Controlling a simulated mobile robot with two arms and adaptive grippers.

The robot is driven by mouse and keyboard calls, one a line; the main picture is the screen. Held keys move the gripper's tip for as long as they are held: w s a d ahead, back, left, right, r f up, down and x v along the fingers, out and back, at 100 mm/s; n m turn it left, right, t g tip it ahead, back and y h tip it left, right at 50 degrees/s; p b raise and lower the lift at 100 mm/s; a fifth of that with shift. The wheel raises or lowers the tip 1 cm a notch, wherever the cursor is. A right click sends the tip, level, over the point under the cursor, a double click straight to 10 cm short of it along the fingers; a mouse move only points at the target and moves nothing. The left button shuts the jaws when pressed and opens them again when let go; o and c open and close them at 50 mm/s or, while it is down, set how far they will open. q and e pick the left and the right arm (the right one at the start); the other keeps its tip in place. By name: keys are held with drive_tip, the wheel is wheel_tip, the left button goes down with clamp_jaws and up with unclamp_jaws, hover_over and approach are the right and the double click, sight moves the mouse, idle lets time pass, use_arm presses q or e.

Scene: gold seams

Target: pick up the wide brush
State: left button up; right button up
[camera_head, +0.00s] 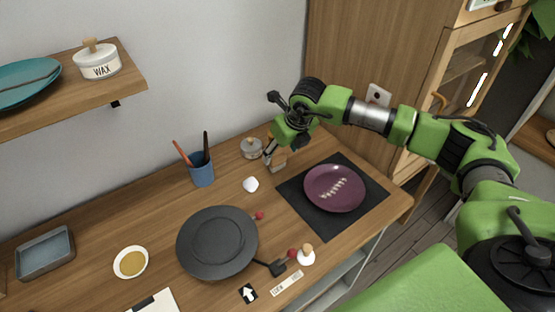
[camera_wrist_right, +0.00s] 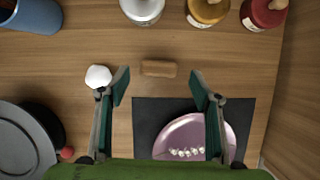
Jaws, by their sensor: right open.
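A small wooden block-like piece (camera_wrist_right: 158,68), which looks like the wide brush, is on the table in the right wrist view. In the head view it shows as a tan piece (camera_head: 279,163) just under my right gripper (camera_head: 273,151), partly covered by it. In the right wrist view my right gripper (camera_wrist_right: 160,86) is open, with one finger to each side of the wooden piece. I see no finger touching it. Its bristles cannot be made out. My left gripper is not in view.
A dark mat (camera_head: 369,199) with a purple plate (camera_head: 334,188) is close on the right. A white lump (camera_head: 250,184), a lidded jar (camera_head: 251,148) and a blue cup (camera_head: 202,171) with handles stand left. A dark round plate (camera_head: 217,242) lies nearer the front.

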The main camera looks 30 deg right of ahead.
sight(277, 155)
drive_tip(key=p+x, duration=0.1)
drive_tip(key=x, duration=0.2)
drive_tip(key=shift+w+a+f, duration=0.1)
drive_tip(key=shift+w+a, duration=0.05)
drive_tip(key=shift+w, duration=0.1)
drive_tip(key=shift+w+f, duration=0.1)
drive_tip(key=shift+f, duration=0.25)
drive_tip(key=c, duration=1.2)
drive_tip(key=shift+o, duration=0.2)
drive_tip(key=shift+r, duration=0.1)
drive_tip(key=shift+r+b, duration=0.35)
drive_tip(key=shift+r, duration=0.1)
drive_tip(key=shift+r+b, duration=0.8)
drive_tip(key=shift+r, duration=0.2)
drive_tip(key=s+a+r+b, duration=0.4)
drive_tip(key=s+a+r, duration=0.4)
drive_tip(key=s+r, duration=0.2)
drive_tip(key=shift+s+a, duration=0.2)
drive_tip(key=shift+s, duration=0.45)
